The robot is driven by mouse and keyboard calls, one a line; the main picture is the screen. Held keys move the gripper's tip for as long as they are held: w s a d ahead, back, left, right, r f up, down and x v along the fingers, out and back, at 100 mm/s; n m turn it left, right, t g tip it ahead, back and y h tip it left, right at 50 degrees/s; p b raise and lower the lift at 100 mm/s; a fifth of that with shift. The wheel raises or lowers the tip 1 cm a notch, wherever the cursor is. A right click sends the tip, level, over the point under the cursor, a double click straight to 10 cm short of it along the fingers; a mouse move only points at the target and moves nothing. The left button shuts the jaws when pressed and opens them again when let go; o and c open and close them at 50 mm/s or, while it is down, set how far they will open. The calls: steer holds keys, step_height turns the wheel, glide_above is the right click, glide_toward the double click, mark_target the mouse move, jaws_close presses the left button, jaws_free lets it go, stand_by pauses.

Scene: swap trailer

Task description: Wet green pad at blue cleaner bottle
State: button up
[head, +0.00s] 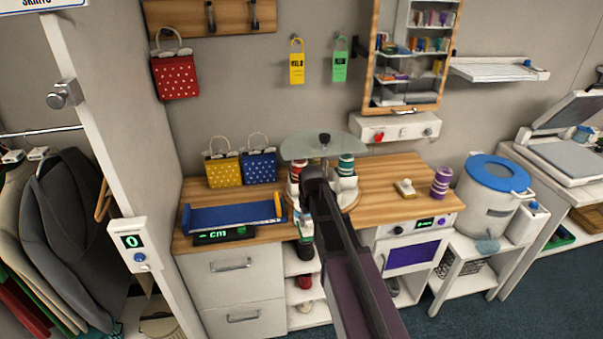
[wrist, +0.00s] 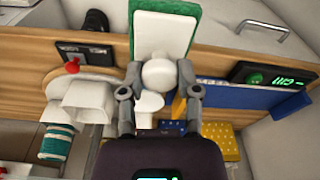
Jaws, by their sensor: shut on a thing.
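My gripper (wrist: 158,90) is shut on the white round knob of the green pad (wrist: 137,40) in the wrist view. The pad has a white back plate with a green edge and stands out beyond the fingers. In the head view my arm's dark end hides most of the gripper, over the front of the wooden counter. I cannot make out a blue cleaner bottle for certain in either view.
The wooden counter (head: 385,180) holds a blue tray (head: 235,215), yellow bag (head: 224,171), blue bag (head: 259,168), a stamp-like block (head: 405,188) and a purple spool stack (head: 441,183). A blue-lidded bucket (head: 490,200) stands right. Thread cones sit near my arm.

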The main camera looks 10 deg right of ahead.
steer(key=w+d+r+p, duration=0.1)
steer(key=w+r+p, duration=0.6)
steer(key=w, duration=0.5)
steer(key=shift+r, duration=0.55)
steer(key=shift+f, duration=0.2)
steer(key=shift+f+b, duration=2.8)
steer(key=shift+b, duration=0.15)
steer(key=shift+f+b, duration=0.5)
steer(key=shift+b, duration=0.05)
steer(key=shift+s, duration=0.1)
step_height(320, 180, up, 7)
steer(key=p, duration=0.7)
stand_by(0.6)
steer(key=shift+f, duration=0.15)
stand_by(0.4)
